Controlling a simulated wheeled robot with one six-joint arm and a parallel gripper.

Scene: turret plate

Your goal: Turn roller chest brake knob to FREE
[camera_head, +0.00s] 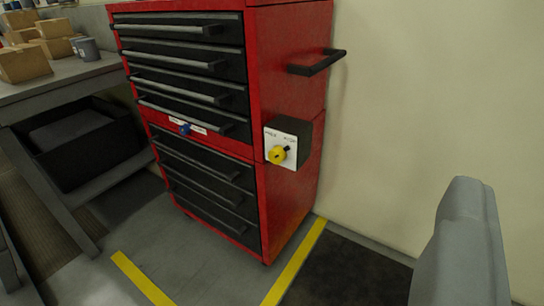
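The red roller chest (280,205) stands against the wall with black drawers on its front. On its right side is a white plate (272,138) carrying a yellow knob (277,155). The plate has two small dark labels, at upper left and upper right, too small to read surely. A dark mark on the knob lies toward its upper right. A blue knob (185,129) between white labels sits on the chest's front band. A grey part at lower right (462,245) looks like a piece of my gripper; its fingertips cannot be made out, and it is well apart from the knob.
A black handle (316,63) sticks out from the chest's side above the plate. A workbench (60,82) with boxes and a black bin (75,140) beneath stands at left. Yellow floor stripes (295,262) and a dark mat (345,275) lie in front. The wall side is clear.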

